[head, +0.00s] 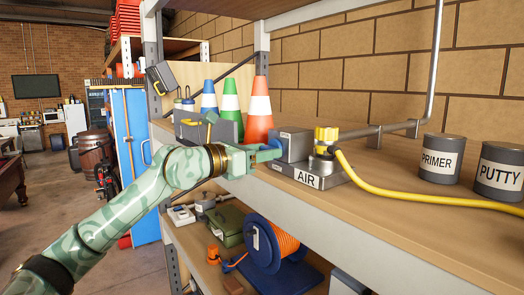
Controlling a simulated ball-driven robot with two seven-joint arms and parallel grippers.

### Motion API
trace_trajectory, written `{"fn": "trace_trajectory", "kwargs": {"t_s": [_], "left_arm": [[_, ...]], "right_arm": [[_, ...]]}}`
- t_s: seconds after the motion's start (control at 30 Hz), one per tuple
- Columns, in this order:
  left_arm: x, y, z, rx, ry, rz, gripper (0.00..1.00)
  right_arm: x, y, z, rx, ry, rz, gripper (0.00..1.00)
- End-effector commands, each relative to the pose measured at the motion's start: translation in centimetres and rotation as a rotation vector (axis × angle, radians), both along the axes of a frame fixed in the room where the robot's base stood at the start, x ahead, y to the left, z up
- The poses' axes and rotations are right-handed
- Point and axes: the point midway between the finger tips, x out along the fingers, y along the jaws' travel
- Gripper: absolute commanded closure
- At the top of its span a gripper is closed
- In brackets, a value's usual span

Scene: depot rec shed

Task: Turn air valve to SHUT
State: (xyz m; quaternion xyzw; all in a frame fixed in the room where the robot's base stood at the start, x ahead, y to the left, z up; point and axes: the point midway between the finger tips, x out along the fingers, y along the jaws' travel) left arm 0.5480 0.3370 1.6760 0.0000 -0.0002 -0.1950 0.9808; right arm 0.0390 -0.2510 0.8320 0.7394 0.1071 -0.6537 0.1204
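The air valve unit stands on the shelf near its front edge, with a grey box (291,147), a yellow fitting (326,139) and a grey base labelled AIR (307,179). A yellow hose runs from it to the right. My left gripper (268,151), on a green patterned arm, reaches in from the left to the box's left side. Blue parts show at its tip, against or very close to the box; I cannot tell contact. Its finger gap is hidden. The valve's handle position and any SHUT marking cannot be made out. My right gripper is out of view.
Orange (260,112), green and blue cones stand behind the arm, beside a grey tool caddy (215,130). PRIMER (440,160) and PUTTY (499,172) cans stand at right. A grey pipe runs along the wall. A hose reel (270,243) sits on the lower shelf.

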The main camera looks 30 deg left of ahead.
Motion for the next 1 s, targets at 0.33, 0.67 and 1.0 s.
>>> {"fn": "trace_trajectory", "kwargs": {"t_s": [0.33, 0.67, 1.0], "left_arm": [[0.0, 0.0, 0.0, 0.011, -0.005, 0.001, 0.81], [0.0, 0.1, -0.1, 0.148, -0.061, 0.001, 0.81], [0.0, 0.1, -0.1, 0.433, -0.180, 0.002, 0.81]], "right_arm": [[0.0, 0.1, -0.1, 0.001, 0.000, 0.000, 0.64], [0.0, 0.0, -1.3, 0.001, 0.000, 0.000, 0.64], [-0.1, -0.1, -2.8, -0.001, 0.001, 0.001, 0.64]]}}
